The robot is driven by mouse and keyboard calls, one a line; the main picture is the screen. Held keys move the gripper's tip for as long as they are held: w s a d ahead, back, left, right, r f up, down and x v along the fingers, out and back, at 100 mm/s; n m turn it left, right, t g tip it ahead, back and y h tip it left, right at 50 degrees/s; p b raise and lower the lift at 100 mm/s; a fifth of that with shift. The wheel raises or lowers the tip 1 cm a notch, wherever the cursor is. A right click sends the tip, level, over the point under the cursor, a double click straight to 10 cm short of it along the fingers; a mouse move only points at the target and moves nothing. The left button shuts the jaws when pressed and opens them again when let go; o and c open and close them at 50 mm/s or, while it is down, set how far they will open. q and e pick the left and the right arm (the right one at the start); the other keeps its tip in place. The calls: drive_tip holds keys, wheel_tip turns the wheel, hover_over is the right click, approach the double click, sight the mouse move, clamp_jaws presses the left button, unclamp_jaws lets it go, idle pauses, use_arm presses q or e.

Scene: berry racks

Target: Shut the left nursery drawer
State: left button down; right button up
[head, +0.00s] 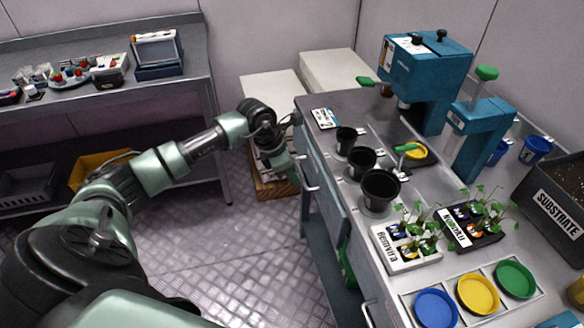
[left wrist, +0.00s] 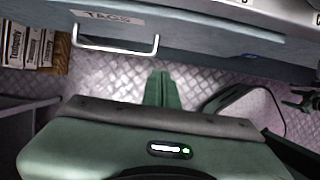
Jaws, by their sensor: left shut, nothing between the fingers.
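The nursery bench has a grey drawer front (head: 325,185) on its left-facing side, with a metal bar handle (head: 306,176). In the left wrist view the drawer front (left wrist: 205,38) bears a "TAGS" label (left wrist: 108,17) above the handle (left wrist: 115,48). How far the drawer stands out is hard to tell. My left gripper (head: 294,178) is shut and empty, close beside the front near the handle. In the left wrist view its fingers (left wrist: 162,88) point toward the front, right of the handle, not gripping it.
The bench top carries black pots (head: 380,190), seedling trays (head: 405,247), coloured dishes (head: 478,293) and a teal press (head: 425,80). A wooden crate (head: 272,185) stands on the floor behind my gripper. A shelf table (head: 110,100) is at left. Floor between is clear.

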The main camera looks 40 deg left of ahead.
sight(321, 179)
use_arm(q)
drive_tip(key=w+d+f+p, duration=0.1)
drive_tip(key=w+d+f, duration=0.2)
drive_tip(key=w+f, duration=0.1)
drive_tip(key=shift+w+d+p, duration=0.15)
drive_tip(key=shift+d+p, duration=0.15)
drive_tip(key=shift+d, duration=0.05)
drive_tip(key=shift+f, duration=0.15)
drive_tip(key=shift+w+d+b, duration=0.85)
drive_tip(key=shift+w+b, duration=0.2)
drive_tip(key=shift+b, duration=0.05)
drive_tip(key=shift+d, duration=0.1)
drive_tip(key=shift+w+r, duration=0.1)
drive_tip(key=shift+r, duration=0.1)
